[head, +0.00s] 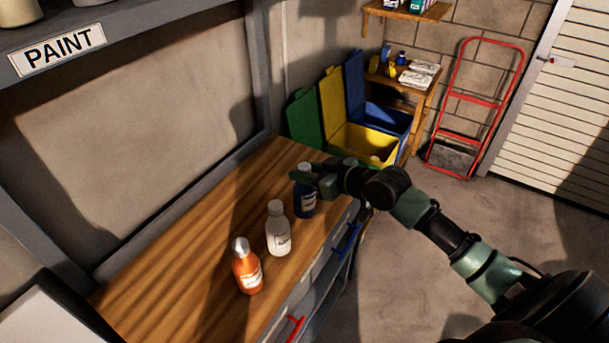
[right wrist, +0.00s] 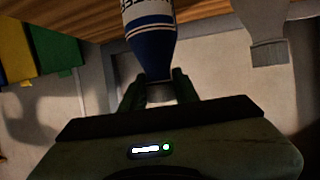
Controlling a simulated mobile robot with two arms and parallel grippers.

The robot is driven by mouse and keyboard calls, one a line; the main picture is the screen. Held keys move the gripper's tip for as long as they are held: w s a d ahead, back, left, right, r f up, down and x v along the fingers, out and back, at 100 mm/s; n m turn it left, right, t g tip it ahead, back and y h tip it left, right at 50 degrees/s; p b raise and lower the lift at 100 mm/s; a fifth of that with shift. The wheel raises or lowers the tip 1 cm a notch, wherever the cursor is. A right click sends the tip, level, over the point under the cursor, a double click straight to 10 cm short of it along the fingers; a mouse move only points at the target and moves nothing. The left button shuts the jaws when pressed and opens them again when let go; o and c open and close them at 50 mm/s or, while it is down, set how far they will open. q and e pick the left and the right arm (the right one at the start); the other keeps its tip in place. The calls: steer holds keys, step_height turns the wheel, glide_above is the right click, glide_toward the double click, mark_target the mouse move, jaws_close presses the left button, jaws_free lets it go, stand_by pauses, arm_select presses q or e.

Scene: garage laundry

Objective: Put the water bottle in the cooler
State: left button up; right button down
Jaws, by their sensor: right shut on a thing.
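A blue bottle (head: 305,200) with a white label and a pale cap stands upright at the right end of the row on the wooden workbench. My right gripper (head: 305,177) is shut on its upper part. In the right wrist view, the fingers (right wrist: 158,92) close around the neck of the blue bottle (right wrist: 152,45). I cannot tell whether its base touches the bench. A white bottle (head: 278,232) and an orange bottle (head: 246,268) stand to its left. No cooler can be made out. My left gripper is out of view.
The workbench (head: 190,255) has drawers with blue and red handles. Behind it stand a green bin, a yellow bin (head: 365,143) and a blue bin with raised lids. A red hand truck (head: 475,105) leans on the wall. The concrete floor (head: 430,240) at right looks clear.

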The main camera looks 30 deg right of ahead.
steer(key=shift+w+f, duration=0.1)
steer(key=shift+f, duration=0.75)
steer(key=shift+f, duration=0.15)
steer(key=c, duration=1.1)
jaws_free()
steer(key=shift+f, duration=0.1)
steer(key=shift+o, duration=0.2)
